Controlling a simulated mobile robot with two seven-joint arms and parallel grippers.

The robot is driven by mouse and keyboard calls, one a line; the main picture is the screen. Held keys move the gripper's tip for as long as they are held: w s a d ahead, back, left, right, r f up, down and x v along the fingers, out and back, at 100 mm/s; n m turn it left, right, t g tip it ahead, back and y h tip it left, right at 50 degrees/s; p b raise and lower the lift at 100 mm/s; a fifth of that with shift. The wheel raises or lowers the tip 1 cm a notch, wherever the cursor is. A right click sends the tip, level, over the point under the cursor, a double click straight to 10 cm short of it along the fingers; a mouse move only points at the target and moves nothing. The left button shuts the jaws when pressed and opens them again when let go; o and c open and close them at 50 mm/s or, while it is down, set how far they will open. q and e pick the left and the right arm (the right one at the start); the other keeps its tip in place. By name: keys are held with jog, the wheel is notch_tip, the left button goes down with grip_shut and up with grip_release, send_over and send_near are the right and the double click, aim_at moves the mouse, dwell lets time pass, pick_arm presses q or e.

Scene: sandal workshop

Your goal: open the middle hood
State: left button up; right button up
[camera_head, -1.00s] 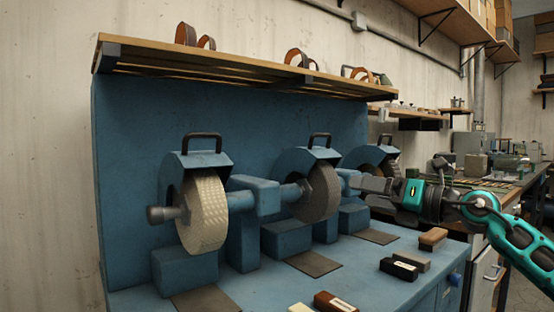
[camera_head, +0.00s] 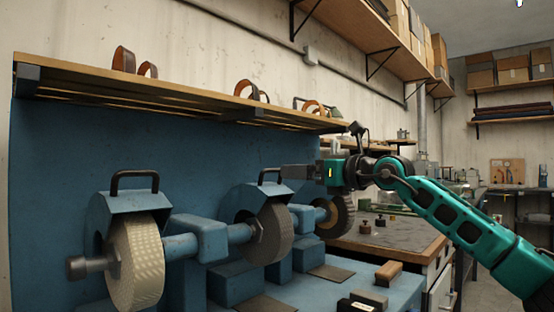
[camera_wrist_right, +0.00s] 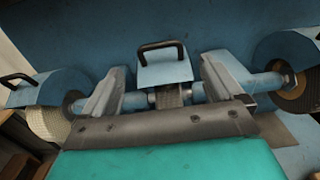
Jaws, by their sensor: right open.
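The middle hood (camera_head: 255,199) is a blue cover with a dark bar handle (camera_head: 270,174), over a dark grey wheel (camera_head: 268,235). My right gripper (camera_head: 284,172) comes in from the right, its tips at about handle height just right of the handle in the head view. In the right wrist view the middle hood (camera_wrist_right: 165,71) and its upright handle (camera_wrist_right: 162,46) appear between the spread fingers of the right gripper (camera_wrist_right: 163,72). The gripper is open and empty, with no visible contact. The right hood is mostly hidden behind it in the head view. My left gripper is out of view.
The left hood (camera_head: 133,199) covers a pale textured wheel (camera_head: 136,262). The right hood (camera_wrist_right: 284,46) covers a brownish wheel (camera_wrist_right: 298,88). A wooden shelf (camera_head: 180,99) holding straps overhangs the machine. Several blocks, one brown (camera_head: 388,272), lie at the bench front.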

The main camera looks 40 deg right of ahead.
aim_at(275, 171)
jog(key=w+p, duration=0.7)
jog(key=shift+w+a+r, duration=0.1)
jog(key=shift+w+a, duration=0.05)
jog(key=shift+a, duration=0.15)
jog(key=shift+w+p, duration=0.35)
jog(key=shift+w, duration=0.15)
jog(key=shift+w+a, duration=0.1)
jog(key=shift+w, duration=0.05)
